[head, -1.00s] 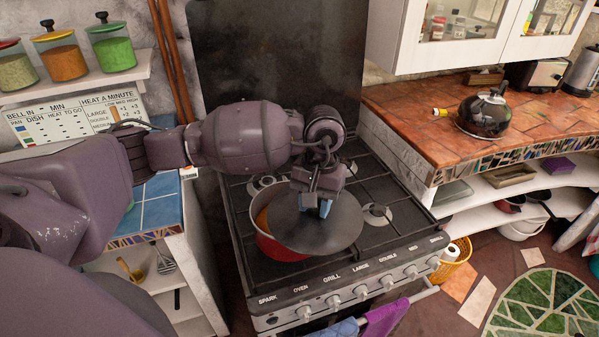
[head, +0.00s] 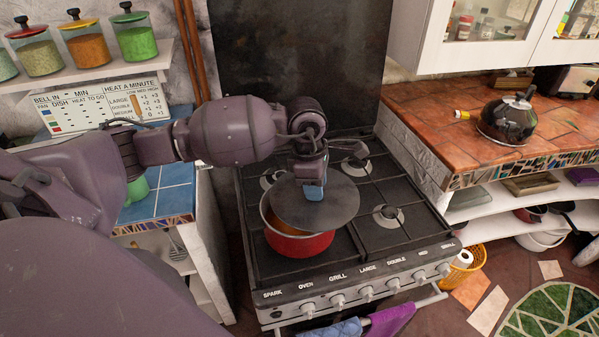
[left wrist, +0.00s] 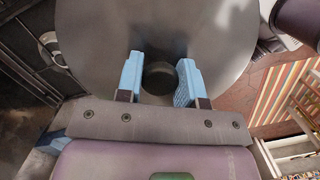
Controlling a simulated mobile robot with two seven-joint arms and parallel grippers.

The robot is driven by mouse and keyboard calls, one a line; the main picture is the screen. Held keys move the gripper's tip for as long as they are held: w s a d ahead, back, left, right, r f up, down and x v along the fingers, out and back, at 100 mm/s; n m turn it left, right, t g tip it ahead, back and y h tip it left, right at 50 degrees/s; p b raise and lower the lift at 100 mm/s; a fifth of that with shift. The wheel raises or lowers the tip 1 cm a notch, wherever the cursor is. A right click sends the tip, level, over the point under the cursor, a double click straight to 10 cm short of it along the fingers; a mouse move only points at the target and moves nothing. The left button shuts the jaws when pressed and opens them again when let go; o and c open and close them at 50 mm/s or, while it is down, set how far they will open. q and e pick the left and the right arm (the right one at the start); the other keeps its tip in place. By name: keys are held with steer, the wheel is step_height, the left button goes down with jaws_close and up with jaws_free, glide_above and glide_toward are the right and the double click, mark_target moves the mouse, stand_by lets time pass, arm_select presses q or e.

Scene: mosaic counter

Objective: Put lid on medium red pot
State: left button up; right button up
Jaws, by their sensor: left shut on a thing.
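The red pot (head: 300,243) stands on the front left part of the stove, with orange contents showing at its left inside. A dark grey round lid (head: 338,205) is above the pot, set toward its back right, and leaves the pot's front and left opening uncovered. My left gripper (head: 314,190) is above the lid, shut on its knob. In the left wrist view the knob (left wrist: 158,78) sits between the blue fingertips, and the lid (left wrist: 215,30) fills the upper middle. Whether the lid touches the pot's rim I cannot tell. My right gripper is not in view.
The black gas stove (head: 400,232) has free burners at the right and back. A dark kettle (head: 508,120) stands on the tiled counter (head: 440,115) at right. Jars stand on a shelf (head: 95,77) at left. Towels (head: 390,319) hang at the oven front.

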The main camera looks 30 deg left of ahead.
mark_target(300, 191)
arm_select(q)
steer(key=n, duration=0.1)
steer(key=a+n, duration=0.1)
steer(key=n, duration=0.1)
steer(key=shift+w+a+t, duration=0.1)
steer(key=shift+w+t, duration=0.05)
steer(key=shift+t, duration=0.15)
steer(key=n, duration=0.2)
steer(key=a+n, duration=0.1)
steer(key=n, duration=0.2)
steer(key=shift+w+a+n+y, duration=0.2)
steer(key=shift+a+n+y, duration=0.1)
steer(key=shift+y, duration=0.1)
steer(key=n, duration=0.2)
steer(key=a+n, duration=0.1)
steer(key=n, duration=0.1)
steer(key=shift+w+a+t+y, duration=0.2)
steer(key=shift+t+y, duration=0.1)
steer(key=shift+y, duration=0.1)
steer(key=n, duration=0.1)
steer(key=a+n, duration=0.1)
steer(key=n, duration=0.1)
steer(key=shift+f+b, duration=0.65)
steer(key=shift+f, duration=1.15)
steer(key=shift+f+b, duration=0.8)
steer(key=shift+f, duration=0.35)
steer(key=shift+d, duration=0.1)
